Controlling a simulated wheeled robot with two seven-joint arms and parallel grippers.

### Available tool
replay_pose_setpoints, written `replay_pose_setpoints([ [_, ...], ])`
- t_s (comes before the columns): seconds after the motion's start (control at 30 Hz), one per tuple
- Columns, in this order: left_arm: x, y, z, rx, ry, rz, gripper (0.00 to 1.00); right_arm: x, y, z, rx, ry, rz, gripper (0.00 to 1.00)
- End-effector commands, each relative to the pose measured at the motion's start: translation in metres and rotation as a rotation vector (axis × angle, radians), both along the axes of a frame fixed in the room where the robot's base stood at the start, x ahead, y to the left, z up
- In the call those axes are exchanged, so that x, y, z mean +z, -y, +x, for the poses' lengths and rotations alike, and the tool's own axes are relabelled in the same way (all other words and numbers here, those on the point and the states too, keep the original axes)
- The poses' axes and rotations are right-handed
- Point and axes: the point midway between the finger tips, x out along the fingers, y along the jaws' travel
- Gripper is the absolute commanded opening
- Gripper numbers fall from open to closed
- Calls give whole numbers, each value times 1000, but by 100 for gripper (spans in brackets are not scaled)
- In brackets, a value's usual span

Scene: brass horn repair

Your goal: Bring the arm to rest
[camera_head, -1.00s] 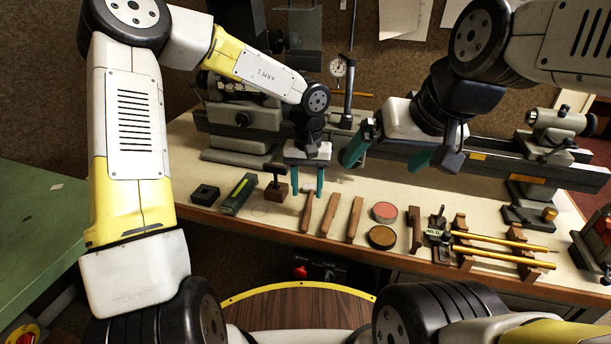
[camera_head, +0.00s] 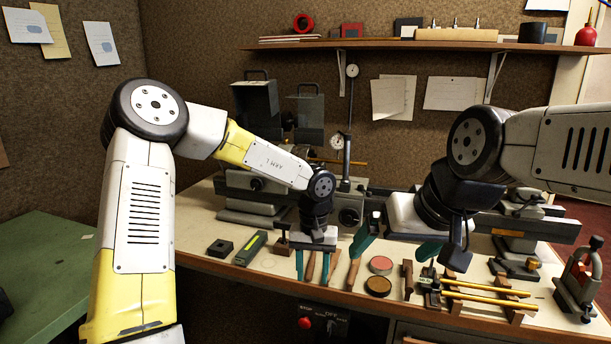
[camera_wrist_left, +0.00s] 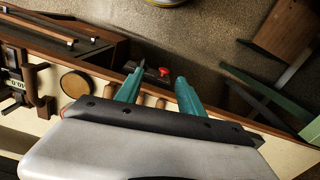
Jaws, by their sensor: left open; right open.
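My left gripper (camera_head: 312,264) has teal fingers spread apart with nothing between them. It hangs over the front part of the workbench, by the wooden-handled tools. In the left wrist view its two fingers (camera_wrist_left: 158,88) also stand apart and empty, pointing toward the bench's front edge. My right gripper (camera_head: 396,243) is above the bench, right of the left one. Its teal fingers are wide apart, and I see nothing held between them.
The workbench (camera_head: 200,230) carries a dark block (camera_head: 220,247), a green-marked box (camera_head: 250,248), two round tins (camera_head: 378,286) and brass rods (camera_head: 490,298) on wooden supports. A long lathe-like machine (camera_head: 540,226) stands behind. A shelf (camera_head: 400,44) spans the wall. A green table (camera_head: 45,262) stands left.

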Motion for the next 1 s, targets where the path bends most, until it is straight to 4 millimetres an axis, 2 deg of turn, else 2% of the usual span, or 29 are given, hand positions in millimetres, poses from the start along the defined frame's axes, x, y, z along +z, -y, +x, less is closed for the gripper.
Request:
replay_pose_setpoints([
  [0.33, 23, -15, 41, 67, 233, 21, 46, 0, 0, 0, 0, 0, 0, 100],
  [0.47, 42, -22, 63, 95, 365, 16, 46, 0, 0, 0, 0, 0, 0, 100],
  [0.57, 64, -27, 81, 114, 489, -1, 46, 0, 0, 0, 0, 0, 0, 100],
  [0.67, 93, -30, 97, 123, 621, -34, 46, 0, 0, 0, 0, 0, 0, 100],
  [0.77, 133, -30, 109, 115, 766, -92, 46, 0, 0, 0, 0, 0, 0, 100],
  [0.83, 167, -28, 110, 93, 868, -152, 46, 0, 0, 0, 0, 0, 0, 100],
  [0.93, 216, -23, 96, 35, 977, -258, 46, 0, 0, 0, 0, 0, 0, 100],
  [1.0, 241, -20, 74, -13, 1005, -328, 46, 0, 0, 0, 0, 0, 0, 100],
])
